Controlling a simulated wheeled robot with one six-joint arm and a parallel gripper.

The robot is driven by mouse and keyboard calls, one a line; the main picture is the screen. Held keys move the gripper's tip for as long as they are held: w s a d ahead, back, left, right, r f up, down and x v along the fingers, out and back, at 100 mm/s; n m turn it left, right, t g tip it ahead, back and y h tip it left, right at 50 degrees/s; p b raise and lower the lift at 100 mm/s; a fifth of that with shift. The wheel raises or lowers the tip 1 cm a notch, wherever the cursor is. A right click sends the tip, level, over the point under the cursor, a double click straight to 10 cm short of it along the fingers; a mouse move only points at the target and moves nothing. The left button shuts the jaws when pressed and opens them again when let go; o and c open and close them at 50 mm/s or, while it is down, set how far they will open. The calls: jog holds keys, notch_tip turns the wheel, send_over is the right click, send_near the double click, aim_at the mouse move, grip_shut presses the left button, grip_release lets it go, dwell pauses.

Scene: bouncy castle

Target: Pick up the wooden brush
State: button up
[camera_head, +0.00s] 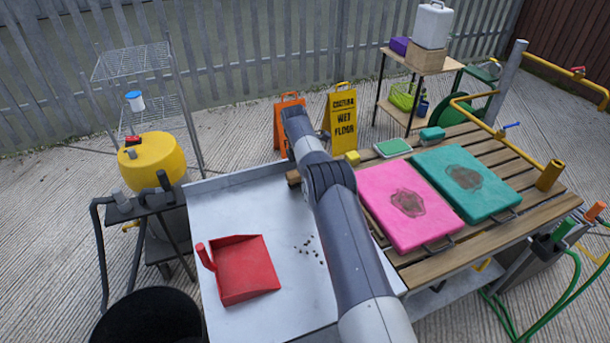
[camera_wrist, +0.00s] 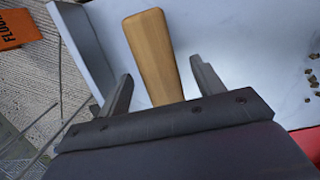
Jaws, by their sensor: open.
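The wooden brush shows its plain tan handle (camera_wrist: 153,50) in the wrist view, lying on the grey metal table. The handle's wider end points away from me and its near end runs down behind my gripper's body. My gripper (camera_wrist: 162,78) is open, with one finger on each side of the handle and visible gaps on both sides. In the head view, a small brown piece (camera_head: 293,178), likely the brush, shows beside my arm at the table's right side. My arm hides the rest of it, and the gripper is not clear there.
The metal table (camera_head: 222,205) holds a red dustpan (camera_head: 245,270) and dark crumbs (camera_head: 311,249). A slatted wooden bench (camera_head: 495,235) with pink (camera_head: 385,190) and teal (camera_head: 450,160) pads adjoins it on the right. Orange (camera_head: 281,107) and yellow (camera_head: 343,112) signs stand behind.

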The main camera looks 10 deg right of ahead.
jog(key=shift+d+f, duration=0.1)
jog(key=shift+f, duration=0.55)
jog(key=shift+c, duration=0.5)
jog(key=c, duration=0.9)
